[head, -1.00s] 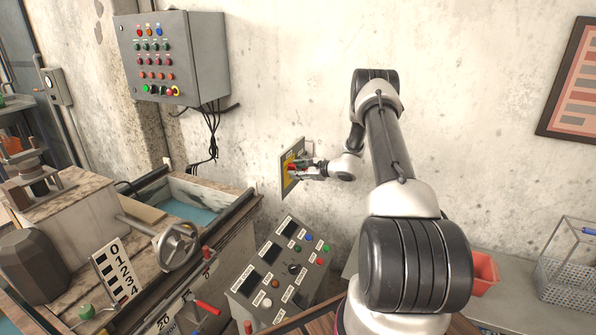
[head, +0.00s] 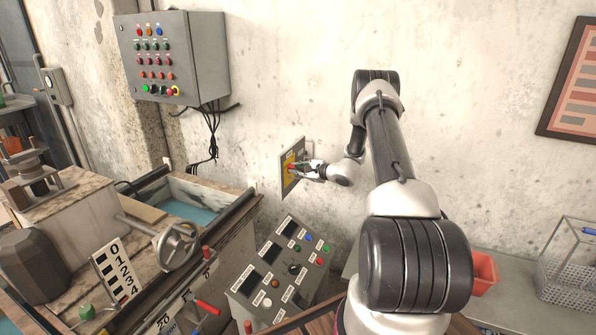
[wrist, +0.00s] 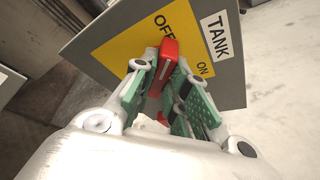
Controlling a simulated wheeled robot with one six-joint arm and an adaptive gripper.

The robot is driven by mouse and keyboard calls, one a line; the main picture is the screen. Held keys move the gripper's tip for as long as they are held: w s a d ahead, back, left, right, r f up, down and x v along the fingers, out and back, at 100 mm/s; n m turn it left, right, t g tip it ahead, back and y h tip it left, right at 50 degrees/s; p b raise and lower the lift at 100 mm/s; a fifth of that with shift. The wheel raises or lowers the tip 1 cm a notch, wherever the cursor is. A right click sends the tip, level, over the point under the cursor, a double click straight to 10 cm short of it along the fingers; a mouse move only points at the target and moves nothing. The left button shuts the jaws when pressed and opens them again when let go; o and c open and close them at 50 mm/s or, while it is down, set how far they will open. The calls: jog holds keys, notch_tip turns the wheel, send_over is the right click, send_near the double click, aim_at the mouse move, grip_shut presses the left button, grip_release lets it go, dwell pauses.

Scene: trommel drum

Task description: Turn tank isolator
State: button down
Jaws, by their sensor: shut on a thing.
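The tank isolator is a grey plate (head: 285,184) on the wall with a yellow panel and a red handle (head: 292,167). In the wrist view the red handle (wrist: 168,67) stands out from the yellow panel (wrist: 122,50), beside the printed words OFF and ON. The white TANK label (wrist: 216,36) is on the grey plate. My gripper (head: 299,167) is at the plate, with its fingers on the handle. In the wrist view my gripper (wrist: 166,75) has its green pads on either side of the handle, shut on it. The handle's base is partly hidden.
A grey control box (head: 178,57) with hanging cables is on the wall at upper left. A button console (head: 272,275) stands below the isolator. A water tank (head: 195,207) and handwheel (head: 177,246) are at left.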

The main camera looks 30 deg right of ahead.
jog(key=n+t, duration=0.1)
jog(key=n, duration=0.1)
jog(key=n+t, duration=0.1)
jog(key=n, duration=0.2)
jog(key=n+t, duration=0.1)
jog(key=n, duration=0.1)
jog(key=shift+s+a+f+t+h, duration=0.15)
jog(key=shift+f+t+h, duration=0.15)
jog(key=shift+f, duration=0.1)
jog(key=shift+n, duration=0.3)
jog(key=c, duration=1.4)
grip_release()
jog(key=v, duration=1.2)
